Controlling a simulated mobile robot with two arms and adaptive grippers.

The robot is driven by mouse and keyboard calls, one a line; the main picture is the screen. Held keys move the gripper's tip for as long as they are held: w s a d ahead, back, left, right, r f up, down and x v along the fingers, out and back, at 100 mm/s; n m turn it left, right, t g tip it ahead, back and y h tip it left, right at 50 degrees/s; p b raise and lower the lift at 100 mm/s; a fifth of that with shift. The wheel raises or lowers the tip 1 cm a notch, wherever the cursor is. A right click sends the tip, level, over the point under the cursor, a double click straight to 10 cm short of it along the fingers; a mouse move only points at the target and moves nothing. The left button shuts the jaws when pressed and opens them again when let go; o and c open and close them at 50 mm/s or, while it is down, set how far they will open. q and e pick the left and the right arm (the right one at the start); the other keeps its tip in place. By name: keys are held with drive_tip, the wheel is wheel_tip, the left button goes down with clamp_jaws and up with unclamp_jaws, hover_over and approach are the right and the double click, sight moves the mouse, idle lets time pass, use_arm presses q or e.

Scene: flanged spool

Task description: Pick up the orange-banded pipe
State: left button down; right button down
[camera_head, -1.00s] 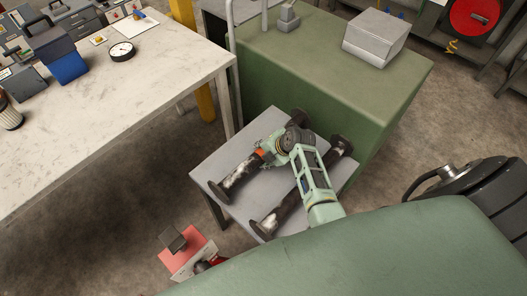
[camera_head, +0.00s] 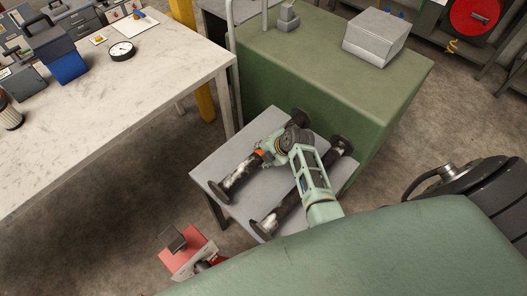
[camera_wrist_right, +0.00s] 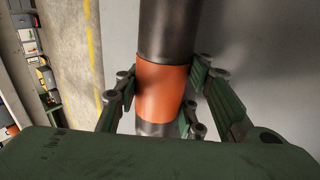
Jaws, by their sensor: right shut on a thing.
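The orange-banded pipe (camera_head: 241,172) is dark and worn, with a wide flange at each end. It lies along the far-left side of a small grey table (camera_head: 219,151). My right gripper (camera_head: 265,153) is at the pipe's middle, shut on it at the orange band. In the right wrist view, the fingers (camera_wrist_right: 160,96) stand on both sides of the orange band (camera_wrist_right: 161,90). The gripper and wrist hide part of the pipe in the head view. I cannot tell whether the pipe is clear of the tabletop. My left gripper is not in view.
A second flanged pipe (camera_head: 283,212) lies beside the first, partly under my right arm. A green cabinet (camera_head: 330,62) stands close behind the small table. A long white workbench (camera_head: 120,95) is at left. A red object (camera_head: 190,247) is low at the front.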

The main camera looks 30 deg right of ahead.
drive_tip(key=shift+w+d+r, duration=0.1)
drive_tip(key=shift+w+r, duration=0.1)
drive_tip(key=shift+r, duration=0.05)
